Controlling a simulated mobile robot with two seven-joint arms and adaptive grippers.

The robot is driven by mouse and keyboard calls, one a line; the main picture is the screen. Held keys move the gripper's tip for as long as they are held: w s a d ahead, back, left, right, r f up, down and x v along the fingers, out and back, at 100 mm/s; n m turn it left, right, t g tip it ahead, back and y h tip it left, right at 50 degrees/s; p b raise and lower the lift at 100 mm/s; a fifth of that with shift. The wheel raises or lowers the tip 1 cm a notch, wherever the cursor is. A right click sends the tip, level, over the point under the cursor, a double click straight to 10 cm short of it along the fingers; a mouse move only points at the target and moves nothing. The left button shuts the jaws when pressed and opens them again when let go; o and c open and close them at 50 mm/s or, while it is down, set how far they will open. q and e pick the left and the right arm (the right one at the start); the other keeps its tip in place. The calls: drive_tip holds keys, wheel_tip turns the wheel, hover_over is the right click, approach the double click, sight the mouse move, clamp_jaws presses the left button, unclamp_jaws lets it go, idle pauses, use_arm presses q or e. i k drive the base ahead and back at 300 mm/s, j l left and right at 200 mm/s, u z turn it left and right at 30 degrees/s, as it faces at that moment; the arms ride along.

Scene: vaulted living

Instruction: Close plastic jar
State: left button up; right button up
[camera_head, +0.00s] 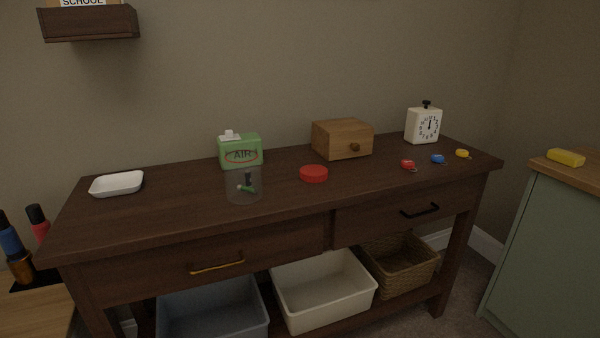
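A clear plastic jar (243,191) stands upright near the front edge of the dark wooden console table (190,205). Its top looks uncovered, and small green and dark items show inside it. A round red lid (313,174) lies flat on the table to the right of the jar, apart from it. Neither of my grippers shows in the head view.
Behind the jar stands a green AIR box (240,152). Small red (408,164), blue (438,158) and yellow (462,153) items lie right.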

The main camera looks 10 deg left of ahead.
sight(242, 171)
drive_tip(key=l+u, duration=0.1)
drive_tip(key=u, duration=0.35)
drive_tip(key=i+l+u, duration=0.1)
drive_tip(key=u, duration=0.35)
drive_tip(key=l+u, duration=0.15)
drive_tip(key=u, duration=0.3)
drive_tip(key=l+u, duration=0.35)
drive_tip(key=l, duration=0.2)
drive_tip(key=k+l+u, duration=0.15)
drive_tip(key=l+u, duration=0.2)
drive_tip(key=k+l, duration=0.1)
drive_tip(key=l, duration=0.35)
drive_tip(key=k+l, duration=0.1)
drive_tip(key=l, duration=0.4)
drive_tip(key=u, duration=0.05)
